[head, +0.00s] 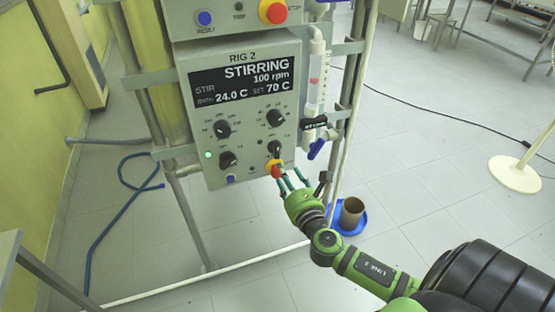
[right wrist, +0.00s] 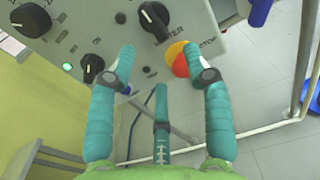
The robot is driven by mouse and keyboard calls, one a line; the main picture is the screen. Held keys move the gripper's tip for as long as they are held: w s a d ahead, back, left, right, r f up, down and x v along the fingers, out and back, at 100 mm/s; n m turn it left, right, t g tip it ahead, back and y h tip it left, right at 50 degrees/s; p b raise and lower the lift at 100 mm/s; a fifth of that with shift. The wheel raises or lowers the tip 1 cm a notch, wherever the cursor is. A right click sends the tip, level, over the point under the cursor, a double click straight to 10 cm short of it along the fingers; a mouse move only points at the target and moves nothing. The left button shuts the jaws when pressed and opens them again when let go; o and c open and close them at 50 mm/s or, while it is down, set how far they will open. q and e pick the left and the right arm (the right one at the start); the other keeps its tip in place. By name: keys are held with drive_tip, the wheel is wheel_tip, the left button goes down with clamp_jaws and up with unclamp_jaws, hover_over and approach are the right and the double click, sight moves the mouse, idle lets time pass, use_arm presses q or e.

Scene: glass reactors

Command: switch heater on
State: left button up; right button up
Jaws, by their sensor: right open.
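The grey RIG 2 control box (head: 240,110) faces me in the head view. My left gripper is not in view.
A red and yellow button (head: 276,171) sits just below the knob, close to my right fingers. Other knobs (head: 228,159) and a lit green lamp (head: 208,155) are further left. A flow tube (head: 315,85) with a blue valve (head: 317,149) stands right of the box.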

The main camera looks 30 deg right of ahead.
sight(276, 154)
drive_tip(key=shift+n+t, duration=0.3)
drive_tip(key=x, duration=0.4)
drive_tip(key=r+x, duration=0.1)
drive_tip(key=x, duration=0.2)
drive_tip(key=shift+w+a+p, duration=0.1)
drive_tip(key=shift+p, duration=0.3)
clamp_jaws()
